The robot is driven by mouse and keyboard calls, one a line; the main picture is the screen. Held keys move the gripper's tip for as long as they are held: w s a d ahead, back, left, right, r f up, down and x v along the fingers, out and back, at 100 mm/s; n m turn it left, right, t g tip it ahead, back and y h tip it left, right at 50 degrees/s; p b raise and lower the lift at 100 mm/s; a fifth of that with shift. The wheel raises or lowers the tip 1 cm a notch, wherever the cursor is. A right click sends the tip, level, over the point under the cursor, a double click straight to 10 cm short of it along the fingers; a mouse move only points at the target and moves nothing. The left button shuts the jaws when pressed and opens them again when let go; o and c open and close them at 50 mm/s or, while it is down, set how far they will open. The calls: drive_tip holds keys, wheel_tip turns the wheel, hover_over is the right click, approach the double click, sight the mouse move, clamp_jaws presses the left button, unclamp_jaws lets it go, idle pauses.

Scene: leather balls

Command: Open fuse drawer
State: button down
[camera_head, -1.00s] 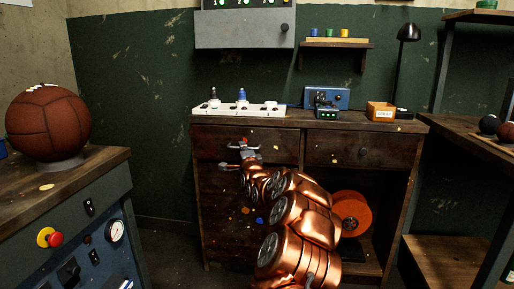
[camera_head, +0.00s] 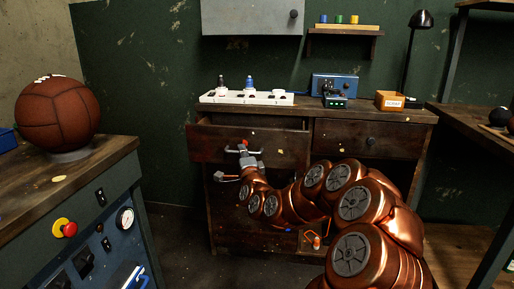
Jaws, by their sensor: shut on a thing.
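The upper left drawer (camera_head: 277,145) of the dark wooden workbench stands partly pulled out. A dark gap shows above its front, and its contents are hidden from this angle. My gripper (camera_head: 242,150) is at the silver handle of this drawer and is shut on it. The fingers are small in the picture, so the exact grip is hard to make out. My copper arm runs from the lower right up to the drawer front. No fuse label is readable on it.
The right drawer (camera_head: 345,143) with a round knob is closed. The benchtop holds a white power strip (camera_head: 247,97), a blue device (camera_head: 333,86) and an orange box (camera_head: 389,101). A console (camera_head: 83,192) with a brown ball (camera_head: 57,114) stands left. Dark floor lies between.

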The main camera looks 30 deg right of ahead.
drive_tip(key=shift+s+a, duration=0.2)
drive_tip(key=shift+s, duration=0.1)
drive_tip(key=c, duration=1.2)
unclamp_jaws()
drive_tip(key=v, duration=0.7)
drive_tip(key=shift+s, duration=0.25)
drive_tip(key=shift+a, duration=0.1)
